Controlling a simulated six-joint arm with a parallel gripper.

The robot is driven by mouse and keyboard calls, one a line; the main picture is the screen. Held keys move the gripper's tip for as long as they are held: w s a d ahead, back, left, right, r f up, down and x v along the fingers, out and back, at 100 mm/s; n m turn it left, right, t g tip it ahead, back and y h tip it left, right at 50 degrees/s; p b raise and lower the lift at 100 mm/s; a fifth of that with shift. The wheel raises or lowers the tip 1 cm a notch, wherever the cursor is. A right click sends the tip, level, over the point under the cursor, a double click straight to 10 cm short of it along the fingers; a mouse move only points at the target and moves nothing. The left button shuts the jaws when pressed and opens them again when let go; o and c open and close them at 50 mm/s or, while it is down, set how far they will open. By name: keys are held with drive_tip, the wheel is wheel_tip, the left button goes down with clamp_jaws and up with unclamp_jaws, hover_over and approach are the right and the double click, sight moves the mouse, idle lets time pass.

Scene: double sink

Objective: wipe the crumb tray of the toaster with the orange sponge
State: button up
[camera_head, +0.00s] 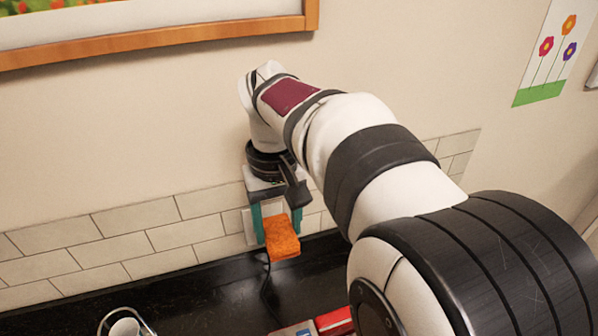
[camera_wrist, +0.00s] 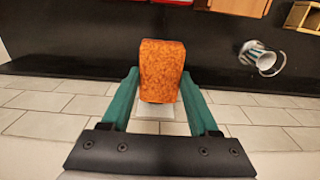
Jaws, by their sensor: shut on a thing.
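My gripper (camera_head: 278,232) has teal fingers and is shut on the orange sponge (camera_head: 283,241). It holds the sponge in the air in front of the tiled wall, above the back of the black counter. In the wrist view the sponge (camera_wrist: 162,70) stands out between the fingertips of my gripper (camera_wrist: 160,82). A red thing (camera_head: 335,321) lies at the bottom edge of the head view, partly hidden by my arm; it may be part of the toaster, but I cannot tell. No crumb tray can be made out for certain.
A white wall outlet (camera_head: 249,228) is behind the gripper, and a dark cord (camera_head: 267,290) runs down from there. A pale cup in a metal holder (camera_head: 124,327) stands at lower left. A wooden box (camera_wrist: 303,17) shows in the wrist view. The counter (camera_head: 205,296) between is clear.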

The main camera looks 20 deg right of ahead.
drive_tip(key=w+d+r+m, duration=0.3)
drive_tip(key=w+d+r, duration=0.15)
drive_tip(key=r, duration=0.35)
drive_tip(key=d+f+n, duration=0.2)
drive_tip(key=d+f, duration=0.6)
drive_tip(key=d, duration=0.4)
drive_tip(key=s+d+f+n, duration=0.1)
drive_tip(key=s+d+f, duration=1.5)
drive_tip(key=s+f, duration=0.35)
drive_tip(key=shift+s+f, duration=0.2)
drive_tip(key=shift+f, duration=1.7)
drive_tip(key=shift+s+f, duration=0.2)
drive_tip(key=shift+f, duration=1.65)
drive_tip(key=shift+a, duration=3.05)
drive_tip(key=shift+d, duration=3.15)
wheel_tip(320, 180, up, 8)
